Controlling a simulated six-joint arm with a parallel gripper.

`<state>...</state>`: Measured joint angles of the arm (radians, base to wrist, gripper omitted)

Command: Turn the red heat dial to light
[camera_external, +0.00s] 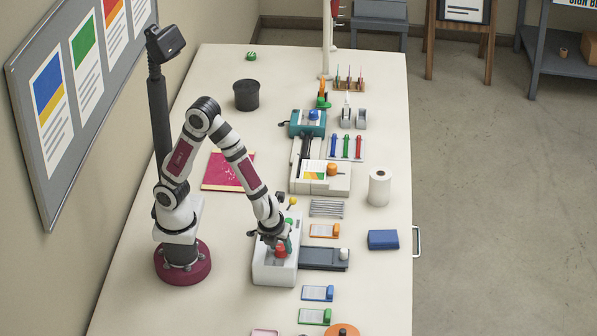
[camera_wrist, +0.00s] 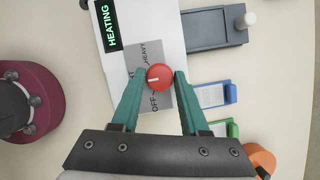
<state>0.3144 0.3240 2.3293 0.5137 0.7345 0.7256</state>
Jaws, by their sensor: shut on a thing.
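The red heat dial (camera_wrist: 159,77) sits on a grey label plate (camera_wrist: 150,105) on the white laminator (camera_wrist: 157,40). The plate reads OFF below the dial and HEAVY above it; a label to the left is partly hidden by a finger. A white mark on the dial points left, toward that partly hidden label. My gripper (camera_wrist: 160,80) has its green fingertips on the left and right sides of the dial and is shut on it. In the external view, the dial (camera_external: 281,252) shows below my gripper (camera_external: 274,238) on the laminator (camera_external: 268,272).
A HEATING display (camera_wrist: 109,25) is lit on the laminator. A dark tray (camera_external: 322,258) extends from its right side. Blue (camera_external: 318,293) and green (camera_external: 315,316) clipped cards lie in front, an orange one (camera_external: 324,231) behind. A blue block (camera_external: 383,240) lies farther right.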

